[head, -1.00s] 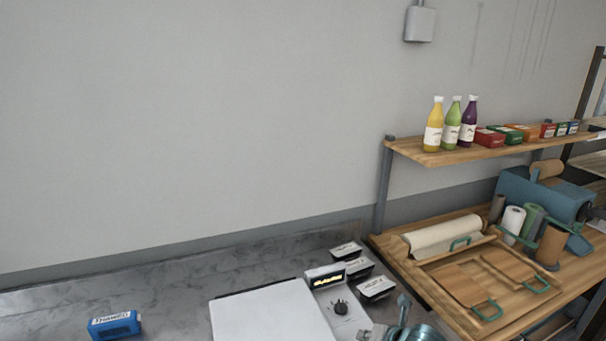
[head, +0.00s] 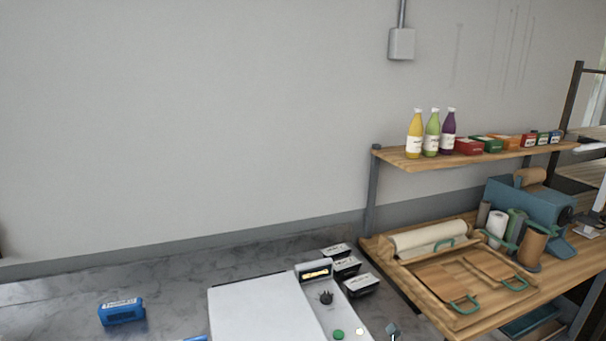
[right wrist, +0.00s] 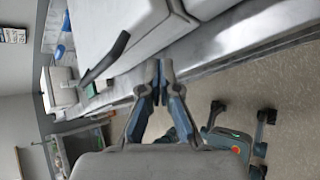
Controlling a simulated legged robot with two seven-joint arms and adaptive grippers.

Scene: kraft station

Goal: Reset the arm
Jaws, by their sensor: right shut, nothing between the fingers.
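My right gripper (right wrist: 160,90) shows in the right wrist view with its two fingertips together and nothing between them. It is beside the front edge of the grey counter (right wrist: 205,72), with floor below in that view. It looks clear of the white machine (right wrist: 115,28) with the black handle. In the head view only a small grey tip shows at the bottom edge, perhaps part of my right arm. My left gripper is in neither current view.
A white flat-topped machine (head: 260,308) with a knob and green button stands on the grey counter. A blue box (head: 121,312) lies left of it, black-and-white boxes (head: 361,285) behind right. A wooden bench (head: 400,262) and bottle shelf (head: 405,162) are at right.

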